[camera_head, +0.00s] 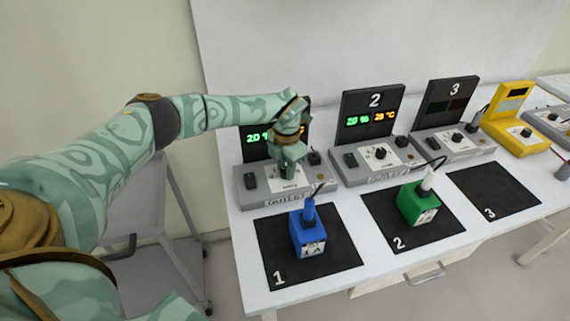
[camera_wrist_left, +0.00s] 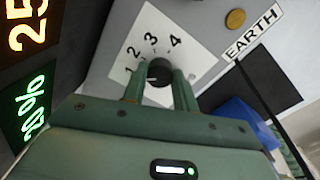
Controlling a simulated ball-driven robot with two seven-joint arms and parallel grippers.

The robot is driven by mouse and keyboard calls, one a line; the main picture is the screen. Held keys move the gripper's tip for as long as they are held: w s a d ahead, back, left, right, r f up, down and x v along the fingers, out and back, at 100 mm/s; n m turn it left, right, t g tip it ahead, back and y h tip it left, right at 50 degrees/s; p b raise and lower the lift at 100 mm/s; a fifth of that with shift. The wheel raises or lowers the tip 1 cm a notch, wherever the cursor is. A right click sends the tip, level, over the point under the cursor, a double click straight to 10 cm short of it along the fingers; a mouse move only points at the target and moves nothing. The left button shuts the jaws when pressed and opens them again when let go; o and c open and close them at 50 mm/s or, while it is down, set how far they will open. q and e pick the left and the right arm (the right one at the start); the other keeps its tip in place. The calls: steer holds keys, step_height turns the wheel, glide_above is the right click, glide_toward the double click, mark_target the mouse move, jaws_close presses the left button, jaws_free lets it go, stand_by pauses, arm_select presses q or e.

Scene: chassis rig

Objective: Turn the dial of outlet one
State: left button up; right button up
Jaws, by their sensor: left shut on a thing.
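Outlet one (camera_head: 262,193) is the grey box at the left of the row, behind mat 1, with its display partly hidden by my left arm. Its dial (camera_wrist_left: 159,70) is a dark round knob on a white plate marked 1 to 4, seen in the left wrist view. My left gripper (camera_head: 290,170) reaches down over that plate. In the left wrist view its two fingers (camera_wrist_left: 160,88) are shut on the dial, one on each side. Fingers hide part of the dial, so its pointer cannot be read. My right gripper is not in view.
A blue block (camera_head: 307,236) with a cable stands on mat 1 (camera_head: 340,254), a green block (camera_head: 416,204) on mat 2. Mat 3 (camera_head: 497,190) is empty. Outlet two (camera_head: 380,160), outlet three (camera_head: 453,143) and a yellow device (camera_head: 516,132) stand to the right.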

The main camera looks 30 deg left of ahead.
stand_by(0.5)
arm_select(q)
steer(key=o, duration=1)
steer(key=shift+c, duration=0.2)
steer(key=shift+r, duration=0.1)
step_height(320, 180, up, 16)
steer(key=p, duration=0.3)
steer(key=shift+d+p, duration=0.2)
steer(key=shift+p, duration=0.15)
steer(key=shift+s, duration=0.1)
